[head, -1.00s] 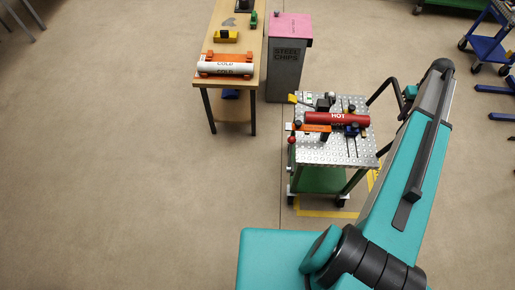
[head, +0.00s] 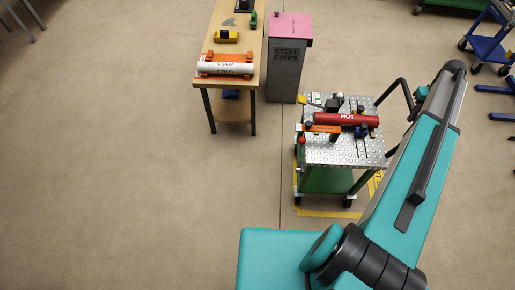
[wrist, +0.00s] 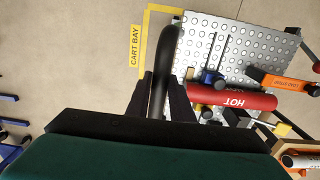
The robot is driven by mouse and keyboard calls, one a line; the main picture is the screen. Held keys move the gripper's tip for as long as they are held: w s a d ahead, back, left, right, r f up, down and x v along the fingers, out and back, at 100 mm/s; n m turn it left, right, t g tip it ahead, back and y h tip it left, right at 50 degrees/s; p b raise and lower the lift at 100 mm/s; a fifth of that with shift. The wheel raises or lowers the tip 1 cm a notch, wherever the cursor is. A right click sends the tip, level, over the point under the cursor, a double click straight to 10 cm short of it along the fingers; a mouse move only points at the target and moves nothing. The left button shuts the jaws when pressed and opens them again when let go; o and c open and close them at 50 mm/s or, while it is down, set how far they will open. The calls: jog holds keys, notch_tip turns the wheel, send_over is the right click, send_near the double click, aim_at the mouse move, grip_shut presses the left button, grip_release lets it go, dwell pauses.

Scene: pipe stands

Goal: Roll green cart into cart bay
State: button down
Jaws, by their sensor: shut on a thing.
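The green cart (head: 327,181) stands in the middle right of the head view, with a perforated metal top (head: 345,152) and a black push handle (head: 393,93) on its right side. In the wrist view the handle (wrist: 164,62) runs between the two dark fingers of my gripper (wrist: 162,98), which is shut on it. In the head view my arm hides the gripper. The cart bay is a yellow floor outline (head: 325,213), partly under the cart and partly hidden by my arm. Its "CART BAY" label (wrist: 135,46) and a corner show in the wrist view beside the cart.
A red "HOT" pipe (head: 345,119) and clamps lie on the cart top. A grey "STEEL CHIPS" bin (head: 286,72) with a pink top and a wooden table (head: 246,70) with a white "COLD" pipe (head: 226,69) stand behind left. A blue cart (head: 487,48) is far right. Floor at left is clear.

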jog(key=shift+d, duration=1.85)
jog(key=shift+d, duration=2.95)
jog(key=c, duration=0.8)
grip_release()
jog(key=shift+a, duration=0.1)
jog(key=shift+o, duration=0.2)
notch_tip(320, 180, up, 8)
jog(key=p, duration=0.3)
jog(key=shift+p, duration=0.4)
jog(key=shift+a, duration=0.1)
